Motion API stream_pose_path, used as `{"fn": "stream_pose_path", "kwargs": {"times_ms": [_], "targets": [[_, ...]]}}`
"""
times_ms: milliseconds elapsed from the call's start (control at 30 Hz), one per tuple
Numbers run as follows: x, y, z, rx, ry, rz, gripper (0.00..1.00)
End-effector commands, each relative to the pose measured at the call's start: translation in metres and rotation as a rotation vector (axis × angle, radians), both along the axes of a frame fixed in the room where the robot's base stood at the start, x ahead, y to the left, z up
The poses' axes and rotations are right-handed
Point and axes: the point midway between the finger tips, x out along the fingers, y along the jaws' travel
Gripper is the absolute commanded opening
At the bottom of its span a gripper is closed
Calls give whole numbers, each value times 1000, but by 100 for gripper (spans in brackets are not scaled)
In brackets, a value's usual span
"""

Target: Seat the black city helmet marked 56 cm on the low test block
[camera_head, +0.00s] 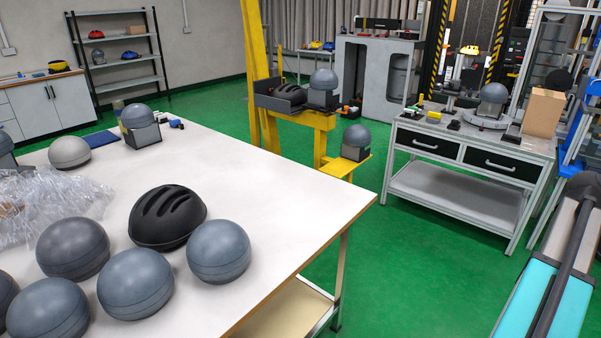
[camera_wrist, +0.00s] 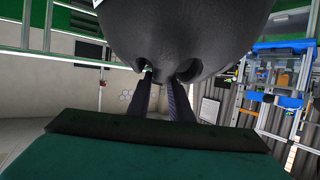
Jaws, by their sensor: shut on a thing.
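My gripper (camera_wrist: 165,84) shows in the wrist view, its two dark fingers reaching up to the openings of a dark, rounded helmet shell (camera_wrist: 190,32). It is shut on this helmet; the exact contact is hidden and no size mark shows. My gripper is not in the head view. A grey domed block (camera_head: 356,136) sits on a low yellow step. I cannot tell for certain which block is the low test block.
A black vented helmet (camera_head: 165,220) and several grey domes (camera_head: 218,251) lie on the white table (camera_head: 270,190), beside clear plastic wrap (camera_head: 50,205). A grey drawer bench (camera_head: 470,152) stands at right. Green floor (camera_head: 345,260) lies open between table and bench.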

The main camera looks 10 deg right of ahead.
Motion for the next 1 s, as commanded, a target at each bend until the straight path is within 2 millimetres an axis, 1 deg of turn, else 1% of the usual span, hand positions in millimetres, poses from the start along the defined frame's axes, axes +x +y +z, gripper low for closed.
{"fn": "stream_pose_path", "kwargs": {"times_ms": [300,367,467,567,667,700,767,800,867,900,1000], "targets": [[2,1,0,-1,1,5,0],[6,2,0,-1,1,14,0],[18,7,-3,-1,1,39,0],[39,15,-7,0,2,84,0],[68,28,-12,0,0,145,0],[80,33,-14,-1,0,173,0],[100,43,-17,0,2,218,0],[115,51,-19,-1,1,250,0],[135,62,-23,0,0,296,0],[149,69,-24,-1,1,328,0],[181,90,-29,-1,-1,405,0]]}}
